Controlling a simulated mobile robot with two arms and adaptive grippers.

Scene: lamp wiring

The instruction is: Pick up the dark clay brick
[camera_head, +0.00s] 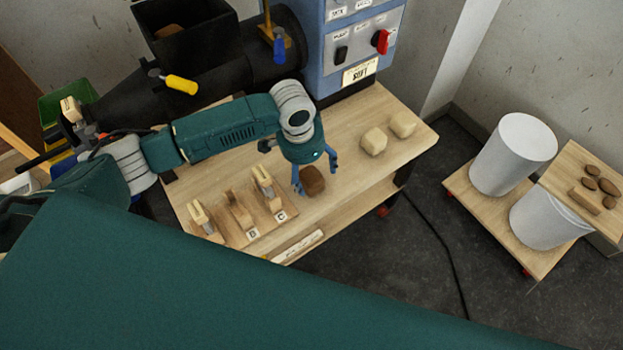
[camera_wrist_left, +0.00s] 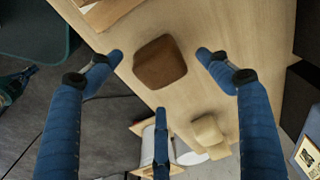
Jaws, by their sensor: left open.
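The dark clay brick (camera_head: 313,182) is a brown rounded block on the wooden workbench (camera_head: 345,185), near its front edge. In the left wrist view the dark clay brick (camera_wrist_left: 160,62) lies between the spread blue fingertips, with a visible gap on both sides. My left gripper (camera_head: 316,176) is open and reaches down over the brick; its fingers also show in the left wrist view (camera_wrist_left: 160,72). Whether the fingertips are level with the brick is hard to tell.
Two pale clay bricks (camera_head: 374,141) (camera_head: 402,125) sit to the right on the bench. A rack with several wooden tools (camera_head: 240,215) stands left of the dark brick. A blue machine cabinet (camera_head: 345,60) rises behind. White drums (camera_head: 513,155) stand on a low cart at right.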

